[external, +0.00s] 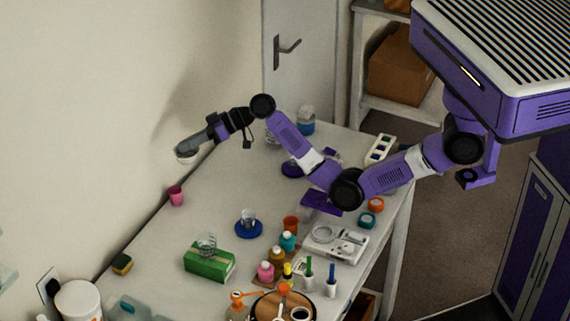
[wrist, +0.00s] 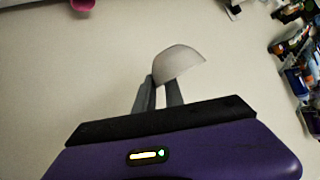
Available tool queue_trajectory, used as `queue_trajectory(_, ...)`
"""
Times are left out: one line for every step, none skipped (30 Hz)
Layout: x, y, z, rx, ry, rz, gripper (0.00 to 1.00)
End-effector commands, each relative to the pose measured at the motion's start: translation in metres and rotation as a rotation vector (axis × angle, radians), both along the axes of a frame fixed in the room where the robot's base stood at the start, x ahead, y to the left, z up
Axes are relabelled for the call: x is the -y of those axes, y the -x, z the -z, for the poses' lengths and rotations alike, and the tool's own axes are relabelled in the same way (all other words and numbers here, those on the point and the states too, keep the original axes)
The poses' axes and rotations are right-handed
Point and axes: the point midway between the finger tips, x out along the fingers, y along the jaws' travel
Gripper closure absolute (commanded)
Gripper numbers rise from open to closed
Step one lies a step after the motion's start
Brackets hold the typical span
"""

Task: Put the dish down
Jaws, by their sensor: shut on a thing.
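The dish (external: 186,155) is a small pale bowl, held at the end of my arm near the wall, at the far left side of the table. My gripper (external: 187,147) is shut on its rim. In the wrist view the dish (wrist: 181,64) is a whitish half-round shape between the tips of the grey fingers (wrist: 160,88). The dish appears above the table's left edge; its exact height over the surface is hard to tell. The white table (external: 190,225) lies below and to the right.
A pink cup (external: 176,195) stands below the dish by the wall; it also shows in the wrist view (wrist: 83,4). A blue dish with a glass (external: 248,226), a green box (external: 209,262) and several bottles stand nearer. The table's middle left is clear.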

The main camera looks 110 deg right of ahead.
Motion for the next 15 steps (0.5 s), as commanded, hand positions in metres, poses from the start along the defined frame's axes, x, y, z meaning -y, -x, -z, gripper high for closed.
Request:
queue_trajectory(-0.01,-0.01,-0.001,-0.002,-0.005,-0.057,1.0)
queue_trajectory(-0.015,-0.014,0.001,-0.002,-0.005,-0.09,1.0)
queue_trajectory(-0.021,-0.017,0.006,-0.004,-0.006,-0.132,1.0)
queue_trajectory(-0.025,-0.018,0.012,-0.006,-0.007,-0.159,1.0)
queue_trajectory(-0.029,-0.018,0.018,-0.007,-0.008,-0.182,1.0)
queue_trajectory(-0.034,-0.017,0.025,-0.007,-0.007,-0.208,1.0)
queue_trajectory(-0.038,-0.017,0.029,-0.008,-0.005,-0.226,1.0)
queue_trajectory(-0.041,-0.017,0.031,-0.008,-0.005,-0.245,1.0)
queue_trajectory(-0.045,-0.017,0.032,-0.008,-0.004,-0.267,1.0)
queue_trajectory(-0.047,-0.016,0.033,-0.009,-0.003,-0.281,1.0)
queue_trajectory(-0.048,-0.015,0.035,-0.01,-0.003,-0.291,1.0)
queue_trajectory(-0.049,-0.015,0.039,-0.011,-0.006,-0.3,1.0)
queue_trajectory(-0.049,-0.015,0.043,-0.012,-0.006,-0.304,1.0)
queue_trajectory(-0.049,-0.015,0.047,-0.014,-0.005,-0.305,1.0)
queue_trajectory(-0.049,-0.014,0.055,-0.016,-0.007,-0.305,1.0)
